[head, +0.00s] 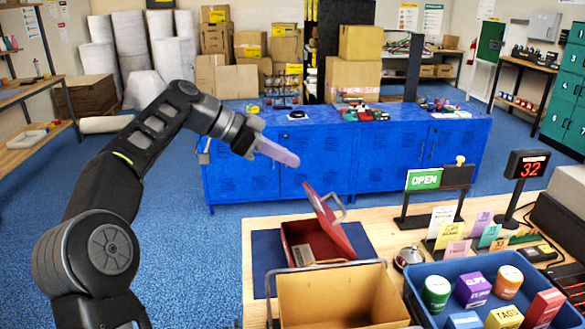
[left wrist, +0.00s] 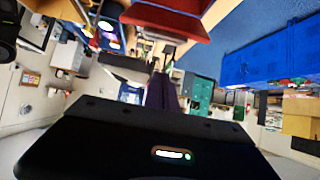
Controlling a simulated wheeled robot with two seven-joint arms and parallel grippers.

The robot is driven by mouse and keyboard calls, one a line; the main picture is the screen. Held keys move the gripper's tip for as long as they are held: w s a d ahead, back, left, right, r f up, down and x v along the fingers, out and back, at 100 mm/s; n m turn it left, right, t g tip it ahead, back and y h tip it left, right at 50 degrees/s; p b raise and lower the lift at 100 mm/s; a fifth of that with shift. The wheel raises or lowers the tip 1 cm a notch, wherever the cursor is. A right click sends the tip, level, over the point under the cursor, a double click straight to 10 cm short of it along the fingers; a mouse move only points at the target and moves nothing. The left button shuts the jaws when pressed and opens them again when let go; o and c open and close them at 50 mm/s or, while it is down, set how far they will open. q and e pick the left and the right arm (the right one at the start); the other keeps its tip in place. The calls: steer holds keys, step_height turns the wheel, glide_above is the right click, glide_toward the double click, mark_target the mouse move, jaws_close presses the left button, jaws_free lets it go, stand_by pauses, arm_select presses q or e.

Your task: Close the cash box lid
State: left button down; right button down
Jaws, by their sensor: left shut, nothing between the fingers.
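The red cash box (head: 299,238) stands on a dark blue mat on the wooden counter in the head view. Its lid (head: 327,222) is open and stands up steeply along the box's right side, with a metal handle near its top. Red parts of the box (left wrist: 165,18) also show at the top of the left wrist view, which is turned over. My left gripper (head: 294,160) is shut and empty, with its pale purple fingers above and left of the lid's top edge, apart from it. Its fingers (left wrist: 163,92) show dark in the wrist view. My right gripper is out of view.
A tan open bin (head: 340,292) stands in front of the cash box and hides its near side. A blue tray (head: 415,292) of cans and boxes, a bell (head: 408,257) and an OPEN sign (head: 423,179) stand to the right. Blue cabinets (head: 240,180) stand behind, across open floor.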

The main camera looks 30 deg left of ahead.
arm_select(q)
steer(key=p, duration=0.2)
glide_above(308, 194)
steer(key=w+d, duration=0.2)
step_height(308, 194, down, 5)
steer(key=shift+s+d+r, duration=0.1)
steer(key=shift+s+a+f, duration=0.9)
steer(key=shift+a+f, duration=0.25)
steer(key=shift+s+a+f, duration=0.1)
steer(key=shift+f, duration=0.15)
steer(key=shift+f, duration=0.1)
